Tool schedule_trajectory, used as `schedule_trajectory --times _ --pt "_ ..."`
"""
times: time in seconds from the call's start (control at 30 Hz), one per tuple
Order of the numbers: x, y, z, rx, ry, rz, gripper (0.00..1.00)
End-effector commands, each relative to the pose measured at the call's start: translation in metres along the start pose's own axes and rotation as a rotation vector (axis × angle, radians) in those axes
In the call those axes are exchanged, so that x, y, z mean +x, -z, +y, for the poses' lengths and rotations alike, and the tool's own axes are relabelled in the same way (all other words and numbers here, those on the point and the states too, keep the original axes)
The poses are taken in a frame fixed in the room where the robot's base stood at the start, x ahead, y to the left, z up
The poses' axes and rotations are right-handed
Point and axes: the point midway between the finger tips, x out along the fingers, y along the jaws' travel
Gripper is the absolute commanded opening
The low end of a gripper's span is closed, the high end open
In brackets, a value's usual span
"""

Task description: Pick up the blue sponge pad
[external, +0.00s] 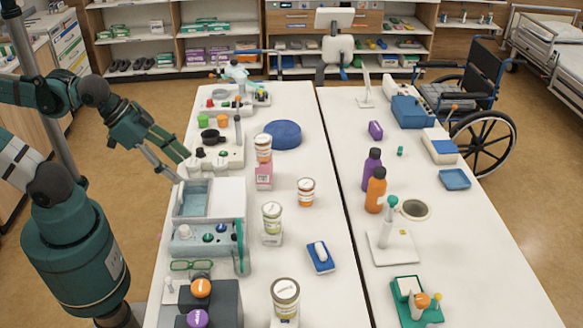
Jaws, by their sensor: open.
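A small blue rectangular pad (319,264) lies flat on the left white table, right of its middle, with a small white rounded piece on top; it looks most like the blue sponge pad. Other blue items also show, so I cannot be fully sure. My gripper (181,167) is open and empty at the table's left edge, above and behind the light-blue basin. It is well to the left of the pad and farther back, apart from it.
A basin unit (208,198), labelled jars (272,218) and (285,297), and a pink block (264,176) stand between or near. A blue round cushion (283,134) lies farther back. A blue tray (455,179) and bottles (375,190) stand on the right table, past a dark gap.

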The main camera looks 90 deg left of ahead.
Motion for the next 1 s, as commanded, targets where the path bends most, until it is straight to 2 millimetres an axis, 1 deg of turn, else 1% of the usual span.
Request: schedule_trajectory --times 0.27,0.47,0.67,1.0 --pt "0.000 0.000 0.000 -0.001 0.000 0.000 0.55" --pt "0.001 0.006 0.001 -0.026 -0.004 -0.007 0.55" --pt "0.005 0.022 0.004 -0.104 -0.014 -0.029 0.55" --pt "0.021 0.061 0.014 -0.314 -0.037 -0.092 0.55"
